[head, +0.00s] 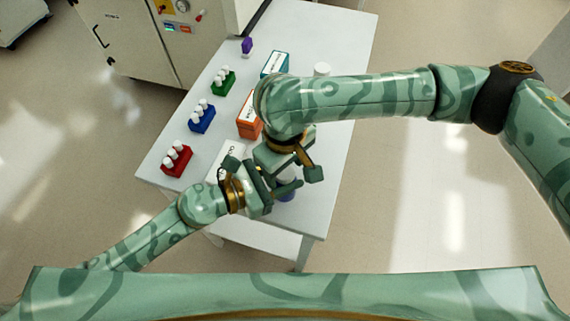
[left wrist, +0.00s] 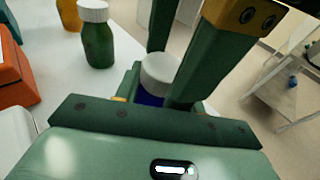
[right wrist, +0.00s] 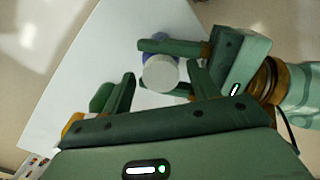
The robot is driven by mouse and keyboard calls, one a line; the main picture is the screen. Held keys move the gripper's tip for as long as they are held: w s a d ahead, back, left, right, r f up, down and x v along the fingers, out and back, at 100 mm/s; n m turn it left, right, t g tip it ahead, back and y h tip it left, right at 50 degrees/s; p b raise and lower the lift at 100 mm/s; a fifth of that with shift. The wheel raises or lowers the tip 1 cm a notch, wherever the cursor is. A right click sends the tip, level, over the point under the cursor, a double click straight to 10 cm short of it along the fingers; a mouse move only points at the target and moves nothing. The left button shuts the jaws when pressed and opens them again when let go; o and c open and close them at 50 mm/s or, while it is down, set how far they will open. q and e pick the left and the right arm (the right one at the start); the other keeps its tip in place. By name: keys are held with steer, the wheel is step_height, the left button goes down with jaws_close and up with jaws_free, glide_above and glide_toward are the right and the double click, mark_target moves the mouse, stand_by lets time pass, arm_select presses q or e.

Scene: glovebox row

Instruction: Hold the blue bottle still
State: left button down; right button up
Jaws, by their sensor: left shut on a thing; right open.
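The blue bottle, with a white cap, stands between the fingers of my left gripper in the left wrist view (left wrist: 151,98). My left gripper (left wrist: 168,75) is shut on it. In the head view only a bit of its blue body (head: 287,197) shows; the grippers hide the rest. My right gripper (right wrist: 159,80) is open and empty, pointing down over the bottle. In the right wrist view, the white cap (right wrist: 161,73) appears between the right fingertips, with no visible grip on it. The left fingers come in from the right there.
Racks with white-capped vials, red (head: 176,162), blue (head: 202,121) and green (head: 223,83), line the table's left side. An orange box (head: 247,122) and a teal box (head: 275,64) stand inward. A green bottle (left wrist: 98,45) stands near the left gripper. The table's front edge is close.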

step_height(320, 180, up, 4)
steer(key=shift+r, duration=0.4)
steer(key=shift+c, duration=0.4)
step_height(320, 180, up, 3)
steer(key=m, duration=0.3)
steer(key=shift+f, duration=0.2)
step_height(320, 180, down, 8)
steer(key=shift+r, duration=0.25)
steer(key=shift+c, duration=0.4)
